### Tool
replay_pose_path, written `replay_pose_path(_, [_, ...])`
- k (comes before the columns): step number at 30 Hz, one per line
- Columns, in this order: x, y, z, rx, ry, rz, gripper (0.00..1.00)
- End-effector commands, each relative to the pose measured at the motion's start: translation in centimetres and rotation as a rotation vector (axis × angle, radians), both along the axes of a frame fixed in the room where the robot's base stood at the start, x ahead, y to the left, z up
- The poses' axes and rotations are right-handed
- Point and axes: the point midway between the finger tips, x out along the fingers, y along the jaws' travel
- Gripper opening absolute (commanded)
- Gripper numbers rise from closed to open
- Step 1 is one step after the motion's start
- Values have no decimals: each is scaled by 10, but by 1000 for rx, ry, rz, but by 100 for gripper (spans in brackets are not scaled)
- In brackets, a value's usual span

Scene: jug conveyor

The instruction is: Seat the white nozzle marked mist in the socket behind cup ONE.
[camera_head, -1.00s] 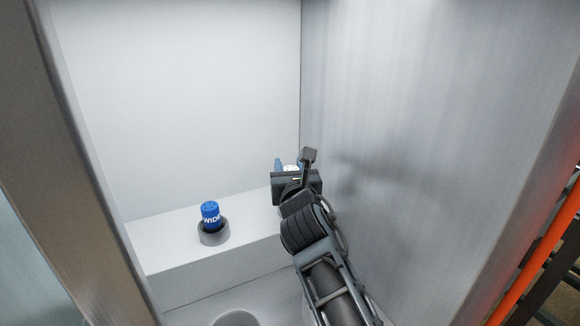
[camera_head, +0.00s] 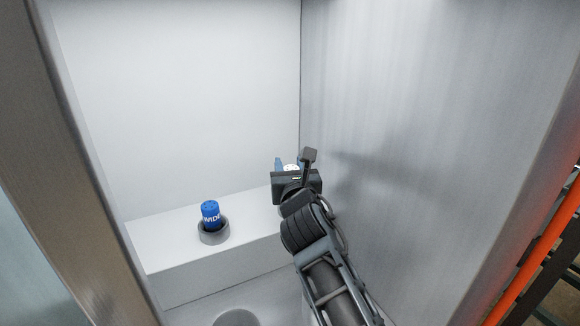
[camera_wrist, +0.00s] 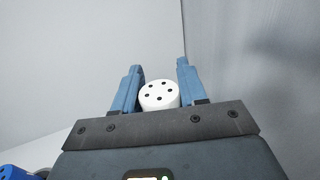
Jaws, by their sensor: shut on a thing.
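The white nozzle (camera_wrist: 158,96) has a round top face with several dark holes. My gripper (camera_wrist: 160,78) is shut on it, with blue fingers on either side. In the head view only a small part of the white nozzle (camera_head: 291,167) shows above my gripper (camera_head: 290,165), which is over the right end of the pale ledge (camera_head: 180,262), near the right wall. The mist mark is not visible. Any socket under the gripper is hidden, so I cannot tell whether the nozzle is inside one. No cup label ONE is visible.
A blue nozzle marked WIDE (camera_head: 210,215) stands in a grey ring socket (camera_head: 214,237) on the ledge, to the left. A round grey rim (camera_head: 237,318) shows at the bottom edge. The metal right wall (camera_head: 420,150) is close beside my arm. The middle of the ledge is clear.

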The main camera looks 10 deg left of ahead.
Motion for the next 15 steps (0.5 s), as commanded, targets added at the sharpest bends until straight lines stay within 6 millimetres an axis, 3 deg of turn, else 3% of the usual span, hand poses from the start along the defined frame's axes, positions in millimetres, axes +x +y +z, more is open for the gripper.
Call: replay_pose_path(15, [0,0,-11,-1,-1,0,8])
